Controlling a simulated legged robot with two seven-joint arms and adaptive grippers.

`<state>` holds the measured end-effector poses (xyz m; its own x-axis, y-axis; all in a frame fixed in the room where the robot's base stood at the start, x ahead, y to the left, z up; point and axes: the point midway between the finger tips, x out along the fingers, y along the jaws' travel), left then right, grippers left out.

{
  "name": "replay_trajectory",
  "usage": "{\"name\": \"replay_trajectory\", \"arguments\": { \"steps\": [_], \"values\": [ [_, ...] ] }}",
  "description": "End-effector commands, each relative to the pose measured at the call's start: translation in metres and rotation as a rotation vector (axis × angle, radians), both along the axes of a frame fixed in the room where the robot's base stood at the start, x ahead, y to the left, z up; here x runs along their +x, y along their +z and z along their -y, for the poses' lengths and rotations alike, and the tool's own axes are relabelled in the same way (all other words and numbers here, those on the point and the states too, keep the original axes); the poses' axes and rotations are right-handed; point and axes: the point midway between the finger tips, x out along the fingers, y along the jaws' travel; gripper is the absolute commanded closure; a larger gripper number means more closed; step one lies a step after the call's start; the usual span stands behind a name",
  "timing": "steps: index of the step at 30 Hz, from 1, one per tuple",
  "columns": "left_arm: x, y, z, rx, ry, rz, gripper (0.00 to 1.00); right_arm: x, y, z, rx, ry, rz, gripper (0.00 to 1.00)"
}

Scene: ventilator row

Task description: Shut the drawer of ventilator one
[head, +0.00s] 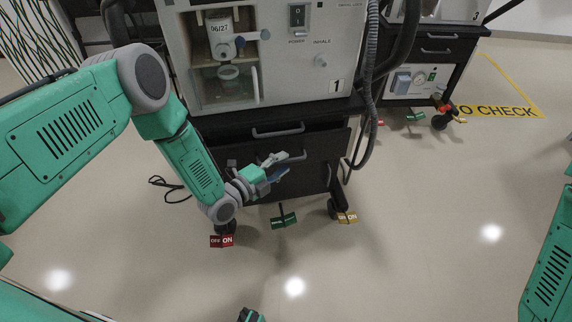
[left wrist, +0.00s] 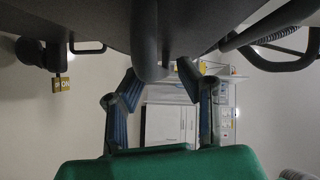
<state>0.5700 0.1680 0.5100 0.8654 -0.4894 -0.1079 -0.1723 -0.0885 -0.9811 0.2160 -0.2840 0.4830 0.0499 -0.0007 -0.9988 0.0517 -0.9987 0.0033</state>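Ventilator one (head: 345,100) is a grey unit marked "1" on a dark wheeled cart. The cart has a dark drawer with a bar handle (head: 278,131) below the unit. A larger dark front panel (head: 300,160) with an upright handle at its right lies lower. How far the drawer stands out is hard to tell. My left gripper (head: 278,167) is in front of the lower panel, below the drawer handle. Its blue-padded fingers are apart in the left wrist view (left wrist: 160,90), with no object held between them; a dark curved bar (left wrist: 145,40) shows close by.
A hose (head: 370,100) hangs at the cart's right side. Red, green and yellow floor tags (head: 284,220) lie by the wheels.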

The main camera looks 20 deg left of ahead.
Motion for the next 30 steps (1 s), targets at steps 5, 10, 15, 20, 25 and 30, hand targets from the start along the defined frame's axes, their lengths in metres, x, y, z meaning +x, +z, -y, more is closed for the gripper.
{"name": "replay_trajectory", "arguments": {
  "steps": [5,10,15,20,25,30],
  "values": [
    [0.012,-0.002,0.007,0.002,0.001,0.000,0.69,0.000,-0.006,0.000,0.000,0.000,0.000,1.00],
    [0.014,-0.001,0.009,0.003,0.000,-0.002,0.69,0.000,-0.006,0.000,0.001,0.000,0.000,1.00],
    [0.014,-0.001,0.009,0.003,0.000,-0.002,0.80,0.000,-0.005,0.000,0.000,0.000,0.000,1.00],
    [0.014,-0.002,0.008,0.002,0.000,-0.002,1.00,0.000,-0.005,0.000,0.000,0.000,0.000,1.00],
    [0.022,-0.003,0.004,0.005,0.000,0.001,1.00,0.000,-0.010,0.000,0.000,0.000,-0.001,1.00],
    [0.046,-0.005,-0.010,0.007,0.002,0.000,1.00,-0.001,-0.021,0.000,0.000,0.000,-0.001,1.00]
  ]
}}
